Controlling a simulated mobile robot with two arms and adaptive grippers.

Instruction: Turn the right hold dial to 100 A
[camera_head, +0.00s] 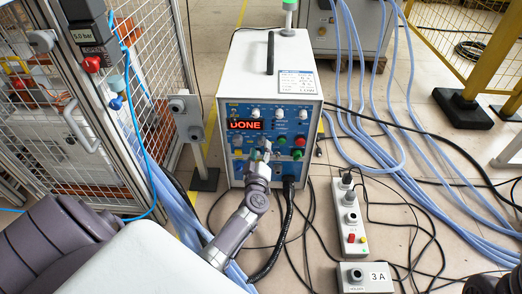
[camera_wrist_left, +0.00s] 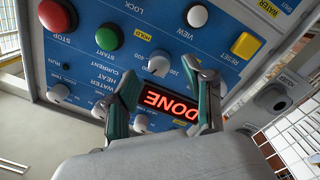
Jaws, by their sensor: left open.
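The hold dial (camera_wrist_left: 158,63) is a pale round knob under a yellow HOLD label, with 200 beside it. It sits on the blue front panel of the heater (camera_head: 270,72), a white box. My left gripper (camera_wrist_left: 160,76) is open, its two fingers spread on either side of the dial, close to the panel. I cannot tell whether the fingers touch the dial, and its pointer is too small to read. In the head view, my left gripper (camera_head: 263,149) covers the panel's middle and hides the dial there. The red display (camera_head: 245,124) reads DONE. My right gripper is not in view.
The red stop button (camera_wrist_left: 56,15), green start button (camera_wrist_left: 109,39) and yellow button (camera_wrist_left: 245,45) are near the dial. Other knobs line the panel. A wire cage (camera_head: 148,50) stands left. Blue hoses, black cables and a socket strip (camera_head: 350,215) lie right.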

